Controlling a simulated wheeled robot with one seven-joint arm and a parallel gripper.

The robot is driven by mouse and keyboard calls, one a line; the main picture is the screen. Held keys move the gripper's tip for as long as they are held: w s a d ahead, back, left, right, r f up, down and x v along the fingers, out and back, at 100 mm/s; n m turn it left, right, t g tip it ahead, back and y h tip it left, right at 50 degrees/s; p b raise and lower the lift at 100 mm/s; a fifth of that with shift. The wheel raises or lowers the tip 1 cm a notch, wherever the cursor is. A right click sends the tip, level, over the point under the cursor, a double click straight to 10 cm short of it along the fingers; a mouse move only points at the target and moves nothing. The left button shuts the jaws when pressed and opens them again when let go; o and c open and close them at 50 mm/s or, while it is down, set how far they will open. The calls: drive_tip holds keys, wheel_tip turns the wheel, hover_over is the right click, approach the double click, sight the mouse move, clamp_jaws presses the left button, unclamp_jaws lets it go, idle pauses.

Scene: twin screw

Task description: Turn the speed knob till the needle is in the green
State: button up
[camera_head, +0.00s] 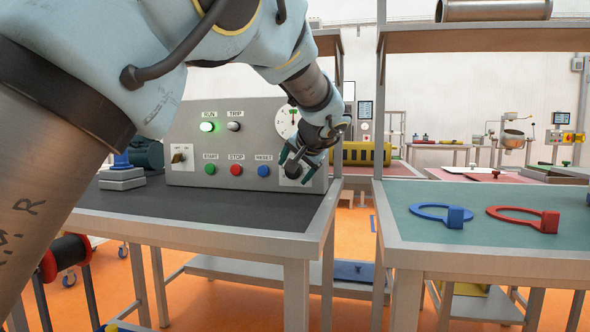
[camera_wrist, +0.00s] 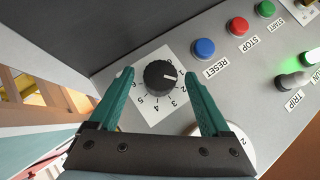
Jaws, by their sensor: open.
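The speed knob (camera_wrist: 160,74) is round and black, on a white numbered plate (camera_wrist: 152,110) on the grey control panel. Its white mark points to the picture's right, towards the low numbers. My gripper (camera_wrist: 158,78) is open, its two green fingers on either side of the knob; I cannot tell if they touch it. In the head view my gripper (camera_head: 300,158) is at the panel's lower right and partly hides the knob. The round white gauge (camera_head: 284,122) above it is partly covered by my arm. Its dark needle points roughly upward; the green zone is not clear.
A right-hand bench (camera_head: 480,245) holds blue and red ring tools.

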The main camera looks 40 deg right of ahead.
drive_tip(key=v, duration=1.1)
drive_tip(key=shift+w, duration=0.1)
